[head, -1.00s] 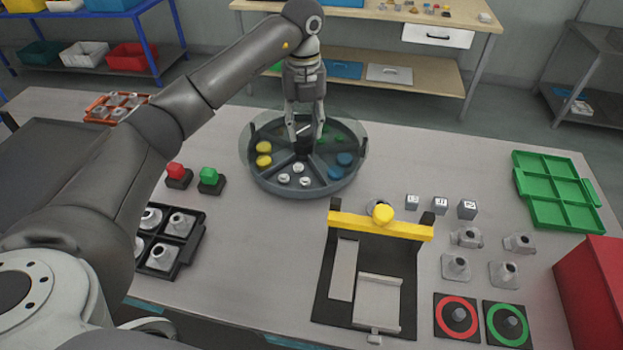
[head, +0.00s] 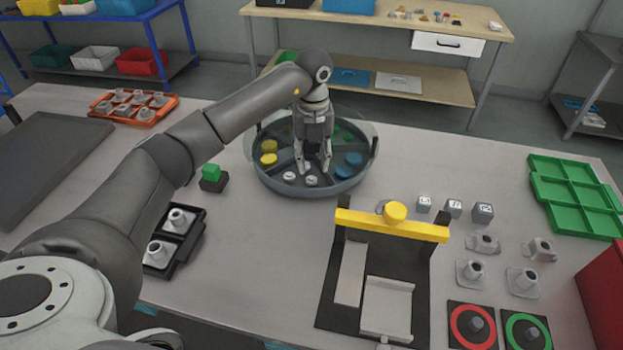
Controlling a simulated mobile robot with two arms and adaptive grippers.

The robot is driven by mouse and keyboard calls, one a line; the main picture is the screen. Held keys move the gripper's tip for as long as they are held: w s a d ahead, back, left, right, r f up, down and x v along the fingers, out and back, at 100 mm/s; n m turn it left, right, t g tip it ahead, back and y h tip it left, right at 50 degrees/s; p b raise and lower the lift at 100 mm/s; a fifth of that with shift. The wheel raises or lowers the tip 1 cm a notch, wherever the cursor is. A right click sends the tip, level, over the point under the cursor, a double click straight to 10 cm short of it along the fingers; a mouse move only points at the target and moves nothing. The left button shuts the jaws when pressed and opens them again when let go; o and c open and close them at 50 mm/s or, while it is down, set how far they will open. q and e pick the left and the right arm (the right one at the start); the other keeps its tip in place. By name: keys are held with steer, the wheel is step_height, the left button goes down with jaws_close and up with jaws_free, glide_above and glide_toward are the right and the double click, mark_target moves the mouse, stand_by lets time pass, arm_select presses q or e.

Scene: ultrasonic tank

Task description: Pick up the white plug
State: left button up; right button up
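Small white plugs (head: 289,176) lie in the front compartment of the round divided tray (head: 330,188). Two show clearly, the second (head: 311,180) just in front of my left gripper (head: 315,170). The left gripper points down over that compartment, its two fingers apart. The fingers partly hide the back of the compartment, where another white plug seems to be. I cannot tell whether the fingertips touch a plug. My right gripper is out of view.
Yellow pieces (head: 268,153) and blue pieces (head: 348,165) lie in neighbouring compartments. A clear rim surrounds the tray. A black fixture with a yellow bar (head: 390,224) stands front right. A green button (head: 211,172) is left of the tray, close to my arm.

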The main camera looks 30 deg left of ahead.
mark_target(311, 178)
arm_select(q)
steer(key=shift+s+f+p, duration=0.1)
steer(key=shift+f+p, duration=0.3)
steer(key=shift+f, duration=0.25)
steer(key=f+p, duration=0.1)
steer(key=f, duration=0.2)
steer(key=shift+s+f, duration=0.2)
steer(key=shift+f, duration=0.4)
steer(key=shift+c, duration=0.2)
steer(key=c, duration=0.4)
